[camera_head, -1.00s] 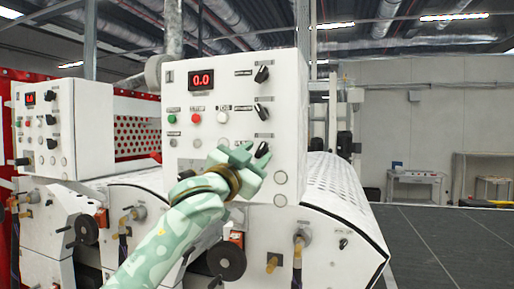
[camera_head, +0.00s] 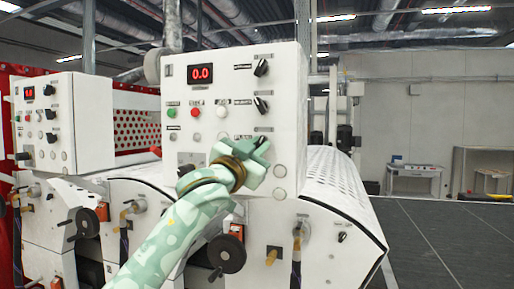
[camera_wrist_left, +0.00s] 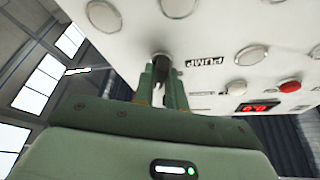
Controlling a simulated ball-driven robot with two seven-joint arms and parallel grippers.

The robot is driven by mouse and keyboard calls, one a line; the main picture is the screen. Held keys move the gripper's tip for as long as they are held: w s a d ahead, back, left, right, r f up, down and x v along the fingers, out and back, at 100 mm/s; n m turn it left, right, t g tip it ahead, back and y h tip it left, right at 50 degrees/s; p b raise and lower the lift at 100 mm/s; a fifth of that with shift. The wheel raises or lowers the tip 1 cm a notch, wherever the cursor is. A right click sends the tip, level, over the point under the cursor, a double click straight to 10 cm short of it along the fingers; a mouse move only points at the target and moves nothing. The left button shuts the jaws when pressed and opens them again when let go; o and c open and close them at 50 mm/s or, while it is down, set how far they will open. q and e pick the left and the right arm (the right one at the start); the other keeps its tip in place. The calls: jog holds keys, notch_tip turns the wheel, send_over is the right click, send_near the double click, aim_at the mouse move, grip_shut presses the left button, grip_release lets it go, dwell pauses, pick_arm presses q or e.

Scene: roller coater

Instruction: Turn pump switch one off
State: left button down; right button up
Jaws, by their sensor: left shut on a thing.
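The pump switch is a dark rotary knob on the white control panel (camera_head: 232,59), the lowest in the right column of knobs. In the left wrist view the knob (camera_wrist_left: 162,59) sits between my fingertips, beside the "PUMP" label (camera_wrist_left: 204,61). My left gripper (camera_head: 262,147) is shut on it and hides most of it in the head view. In the left wrist view both green fingers (camera_wrist_left: 161,78) reach up to the panel face. The knob's pointer direction cannot be read. My right gripper is not in view.
Two more black knobs, upper (camera_head: 261,67) and middle (camera_head: 261,105), sit above the gripper. A red display (camera_head: 200,73) reads 0.0. Green (camera_head: 171,113), red (camera_head: 195,113) and white (camera_head: 221,112) buttons lie to the left. A perforated roller cover (camera_head: 345,185) is right of the panel.

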pick_arm(q)
jog(key=n+t+y, duration=0.1)
jog(key=n, duration=0.3)
jog(key=shift+d, duration=0.15)
jog(key=n+y+p, duration=0.1)
jog(key=n+y, duration=0.1)
jog(key=shift+s+n+t, duration=0.1)
jog(key=shift+n+t, duration=0.3)
jog(key=n+y+p, duration=0.1)
jog(key=n, duration=0.1)
jog(key=n+y+p, duration=0.1)
jog(key=n, duration=0.1)
jog(key=n+y+p, duration=0.1)
jog(key=n+p, duration=0.1)
jog(key=shift+d+r+t, duration=0.1)
jog(key=shift+r+t, duration=0.15)
jog(key=shift+t, duration=0.15)
jog(key=shift+n+y+p, duration=0.6)
jog(key=shift+n, duration=0.4)
jog(key=shift+f+n+y+p, duration=0.15)
jog(key=shift+n+y+p, duration=0.2)
jog(key=shift+n+y, duration=0.4)
jog(key=shift+n, duration=0.35)
